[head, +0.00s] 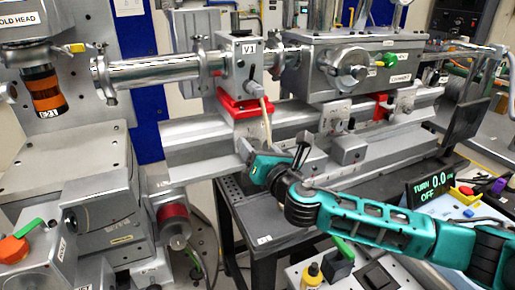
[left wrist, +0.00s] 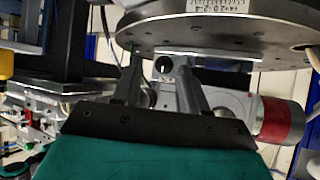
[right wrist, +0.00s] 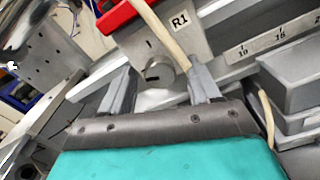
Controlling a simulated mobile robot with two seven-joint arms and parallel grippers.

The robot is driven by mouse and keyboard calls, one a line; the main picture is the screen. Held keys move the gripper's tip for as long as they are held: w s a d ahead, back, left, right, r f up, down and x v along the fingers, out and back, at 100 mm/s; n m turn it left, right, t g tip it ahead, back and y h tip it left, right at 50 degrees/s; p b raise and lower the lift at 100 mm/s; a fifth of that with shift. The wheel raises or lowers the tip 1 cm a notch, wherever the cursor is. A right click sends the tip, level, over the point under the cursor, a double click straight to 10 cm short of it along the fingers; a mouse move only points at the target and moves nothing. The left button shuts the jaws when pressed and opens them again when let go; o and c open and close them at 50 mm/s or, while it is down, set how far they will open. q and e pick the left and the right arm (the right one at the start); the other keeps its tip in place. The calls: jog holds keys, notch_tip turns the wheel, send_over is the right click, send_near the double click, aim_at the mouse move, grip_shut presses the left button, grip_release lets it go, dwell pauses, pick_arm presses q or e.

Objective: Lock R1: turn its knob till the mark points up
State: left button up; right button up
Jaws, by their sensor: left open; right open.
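The R1 block, a grey metal carriage with an "R1" label (right wrist: 180,20), sits under a red clamp (head: 240,105) on the rail. Its small round silver knob (right wrist: 158,68) shows in the right wrist view. A short dark tick is on the block above it; a dark slot-like mark shows low on the knob, roughly crosswise in this tilted picture. I cannot tell exactly where it points. My right gripper (head: 273,150) is open, its fingers either side of the knob in the right wrist view (right wrist: 161,75); contact is unclear. My left gripper (left wrist: 158,65) is open and empty, below a round stage.
A pale cable (right wrist: 165,35) hangs down the front of the R1 block, close to the right-hand finger. The graduated rail (right wrist: 275,38) runs off to the right, with a grey block (right wrist: 300,75) beside it. In the left wrist view, a round stage (left wrist: 215,28) overhangs my left gripper.

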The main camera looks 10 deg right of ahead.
jog(key=c, duration=1)
jog(key=shift+c, duration=0.2)
jog(key=shift+m, duration=0.3)
jog(key=m, duration=0.9)
jog(key=shift+d+f+m, duration=0.1)
jog(key=shift+m, duration=0.3)
jog(key=shift+m+p, duration=0.3)
jog(key=shift+m, duration=1.5)
